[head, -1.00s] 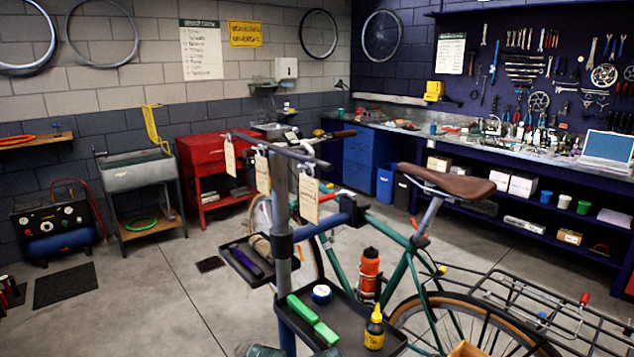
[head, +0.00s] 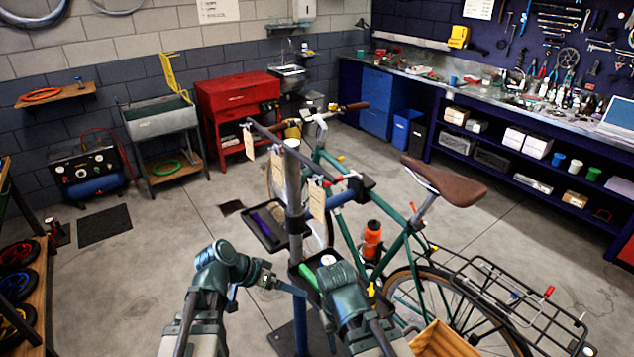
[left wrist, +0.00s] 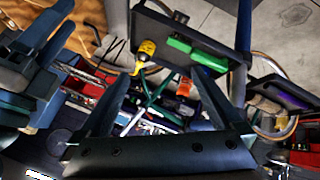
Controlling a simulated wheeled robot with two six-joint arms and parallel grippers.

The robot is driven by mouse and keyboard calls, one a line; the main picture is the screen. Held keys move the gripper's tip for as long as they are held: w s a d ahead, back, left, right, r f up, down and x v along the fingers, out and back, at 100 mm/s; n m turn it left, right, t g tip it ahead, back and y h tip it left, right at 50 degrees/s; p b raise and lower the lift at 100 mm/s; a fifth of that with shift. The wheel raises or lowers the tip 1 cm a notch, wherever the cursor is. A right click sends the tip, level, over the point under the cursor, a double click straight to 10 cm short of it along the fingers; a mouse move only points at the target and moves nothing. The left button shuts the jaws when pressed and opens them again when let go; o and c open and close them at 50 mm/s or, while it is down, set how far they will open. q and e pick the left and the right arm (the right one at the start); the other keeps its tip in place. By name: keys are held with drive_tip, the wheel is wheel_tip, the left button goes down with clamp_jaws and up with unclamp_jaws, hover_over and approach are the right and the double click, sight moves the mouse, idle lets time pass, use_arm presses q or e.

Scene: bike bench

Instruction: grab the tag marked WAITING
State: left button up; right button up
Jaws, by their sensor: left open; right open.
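Three cream paper tags hang from the bar on top of the repair stand in the head view: a left tag (head: 250,145), a middle tag (head: 277,168) and a right tag (head: 317,201). Their writing is too small to read, so I cannot tell which says WAITING. My left gripper (left wrist: 158,80) is open and empty in the left wrist view, facing the stand's trays. My right gripper (head: 343,278) is low in front of the stand, below the tags and apart from them; its fingers are hard to make out. No tag shows clearly in the left wrist view.
The stand's post (head: 294,195) carries a small tray (head: 265,240) and a larger tray partly hidden by my right arm. A green bicycle with a brown saddle (head: 443,182) is clamped right of the post. Open floor lies to the left.

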use_arm(q)
drive_tip(key=w+d+r+m+t+h, duration=0.1)
drive_tip(key=w+r+m+t+h, duration=0.3)
drive_tip(key=r, duration=0.6)
drive_tip(key=m+t+h, duration=0.1)
drive_tip(key=t+h, duration=0.2)
approach(316, 194)
drive_tip(key=x, duration=0.2)
drive_tip(key=f+x, duration=0.1)
drive_tip(key=x, duration=0.5)
drive_tip(key=shift+f, duration=0.35)
drive_tip(key=shift+x, duration=2.75)
drive_tip(key=c, duration=1.2)
drive_tip(key=shift+r+p, duration=0.55)
drive_tip(key=shift+r, duration=0.15)
drive_tip(key=shift+s+a+r, duration=0.15)
drive_tip(key=shift+s+a, duration=0.1)
drive_tip(key=shift+a, duration=0.05)
drive_tip(key=v, duration=1.7)
drive_tip(key=shift+s+a+f, duration=0.1)
drive_tip(key=shift+a+f, duration=0.1)
drive_tip(key=shift+f, duration=0.25)
